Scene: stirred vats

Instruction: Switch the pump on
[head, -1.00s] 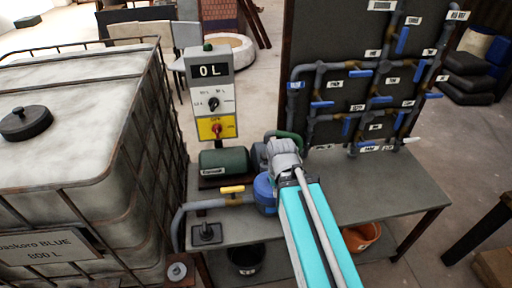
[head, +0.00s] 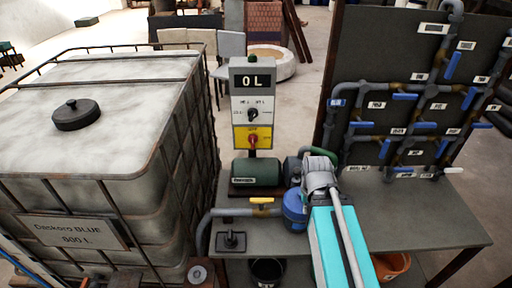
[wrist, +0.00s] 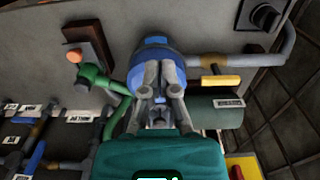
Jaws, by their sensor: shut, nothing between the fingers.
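The control box (head: 253,92) stands upright at the back of the bench in the head view. Its display reads "0 L", with a black selector knob (head: 252,115) below. Lower down is a yellow plate with a red switch knob (head: 253,140); its small lettering is unreadable. The yellow plate and part of the red knob (wrist: 238,172) show at the bottom right of the wrist view. The green pump (head: 256,172) sits below the box. My gripper (wrist: 159,70) is shut and empty, in front of the blue canister (wrist: 157,55) in the wrist view. My arm hides it in the head view.
A yellow-handled valve (head: 262,205) sits on the grey pipe at the bench front. A caged white tank (head: 110,185) stands close on the left. A pipe panel with blue handles (head: 400,95) rises at the right. The right bench top (head: 420,215) is clear.

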